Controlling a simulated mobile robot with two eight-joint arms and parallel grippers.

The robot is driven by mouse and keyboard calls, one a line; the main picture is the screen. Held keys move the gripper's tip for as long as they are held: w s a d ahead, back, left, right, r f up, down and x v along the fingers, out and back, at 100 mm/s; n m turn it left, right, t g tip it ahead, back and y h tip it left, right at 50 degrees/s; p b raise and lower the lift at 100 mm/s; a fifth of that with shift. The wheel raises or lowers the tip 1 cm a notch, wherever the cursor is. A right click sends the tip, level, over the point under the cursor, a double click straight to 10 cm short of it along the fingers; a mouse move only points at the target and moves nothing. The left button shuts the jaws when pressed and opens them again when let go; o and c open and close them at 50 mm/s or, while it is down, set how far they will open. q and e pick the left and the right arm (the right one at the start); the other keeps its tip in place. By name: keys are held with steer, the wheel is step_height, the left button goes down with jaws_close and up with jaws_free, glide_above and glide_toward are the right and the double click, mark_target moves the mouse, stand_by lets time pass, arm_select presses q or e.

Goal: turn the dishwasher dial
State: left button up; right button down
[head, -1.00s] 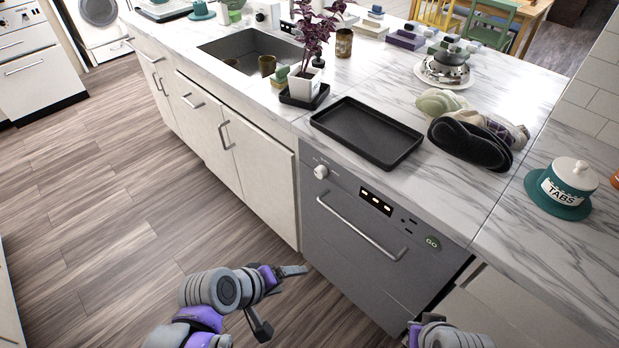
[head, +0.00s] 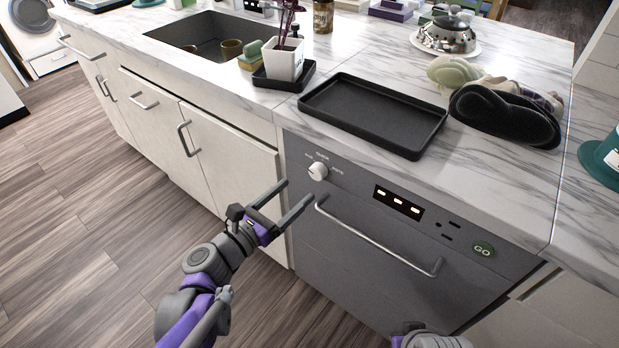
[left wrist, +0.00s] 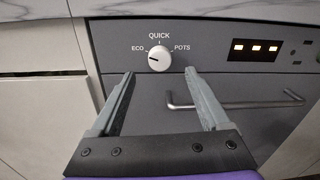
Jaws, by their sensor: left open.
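The white round dial (head: 318,171) sits at the upper left of the grey dishwasher's front (head: 362,262). In the left wrist view the dial (left wrist: 159,58) has ECO at its left, QUICK above and POTS at its right. Its dark mark points left, toward ECO. My left gripper (head: 298,190) is open and empty, its fingers reaching toward the dial, just below and left of it in the head view. In the left wrist view the dial shows between and beyond the fingertips (left wrist: 158,74); no contact shows. Part of my right arm shows at the bottom edge; its gripper is out of view.
A bar handle (head: 375,240) sticks out below the dial, close to my left gripper. A black tray (head: 372,148) lies on the marble counter above. White cabinets (head: 232,160) stand left; the floor there is clear.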

mark_target(314, 174)
arm_select(q)
steer(key=b+x, duration=0.1)
steer(key=x, duration=0.5)
steer(key=shift+w+d, duration=0.25)
steer(key=shift+w, duration=0.1)
jaws_close()
